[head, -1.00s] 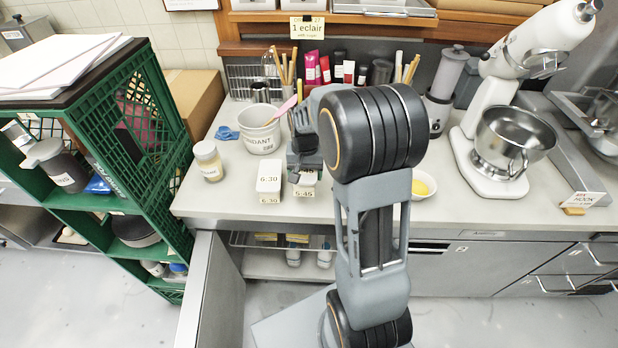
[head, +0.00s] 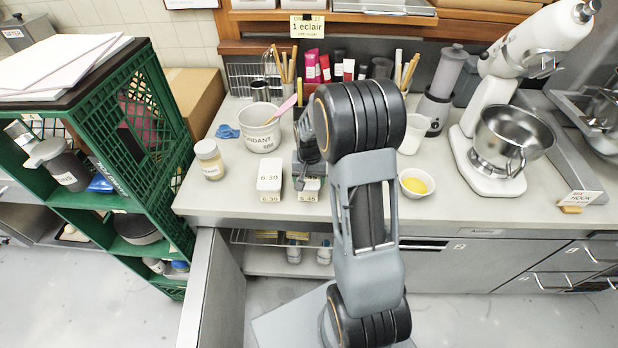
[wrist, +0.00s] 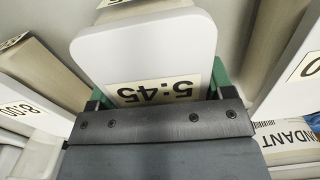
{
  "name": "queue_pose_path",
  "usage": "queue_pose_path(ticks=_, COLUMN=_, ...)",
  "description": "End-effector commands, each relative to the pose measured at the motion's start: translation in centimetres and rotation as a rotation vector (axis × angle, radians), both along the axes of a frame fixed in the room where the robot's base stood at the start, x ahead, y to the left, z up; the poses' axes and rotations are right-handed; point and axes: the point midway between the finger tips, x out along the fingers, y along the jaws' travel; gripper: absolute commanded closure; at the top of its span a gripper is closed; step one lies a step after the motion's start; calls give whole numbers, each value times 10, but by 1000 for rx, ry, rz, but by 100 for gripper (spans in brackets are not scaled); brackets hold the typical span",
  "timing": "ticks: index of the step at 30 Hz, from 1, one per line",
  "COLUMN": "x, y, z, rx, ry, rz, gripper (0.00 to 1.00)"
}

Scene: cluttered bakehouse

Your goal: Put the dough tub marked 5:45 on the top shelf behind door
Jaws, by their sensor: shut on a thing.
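The dough tub marked 5:45 (head: 309,196) is white with a cream label. It stands at the counter's front, right of the tub marked 6:30 (head: 269,178). My gripper (head: 308,176) is shut on the 5:45 tub from above and hides most of its lid in the head view. In the wrist view its lid (wrist: 150,48) and upside-down 5:45 label fill the middle between the fingers. I cannot tell whether it is clear of the counter. Below, a cupboard door (head: 214,300) stands open beside a shelf (head: 262,262) with jars.
A jar (head: 209,160) and the fondant bucket (head: 261,130) stand left of my gripper. A bowl with yellow content (head: 415,184) and a mixer (head: 500,130) stand right. A tub marked 8:00 (wrist: 22,110) shows in the wrist view. A green crate rack (head: 150,130) is at left.

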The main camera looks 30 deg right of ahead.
Motion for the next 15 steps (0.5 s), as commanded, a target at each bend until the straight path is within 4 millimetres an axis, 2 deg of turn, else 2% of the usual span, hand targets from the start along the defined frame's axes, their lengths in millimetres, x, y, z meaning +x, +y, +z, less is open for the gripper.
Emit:
queue_pose_path(ticks=2, x=0, y=0, z=-4, rx=0, ry=0, rz=0, gripper=57)
queue_pose_path(ticks=3, x=0, y=0, z=-3, rx=0, ry=0, rz=0, gripper=23)
queue_pose_path(ticks=10, x=0, y=0, z=-3, rx=0, ry=0, rz=0, gripper=1)
queue_pose_path(ticks=15, x=0, y=0, z=-2, rx=0, ry=0, rz=0, gripper=1)
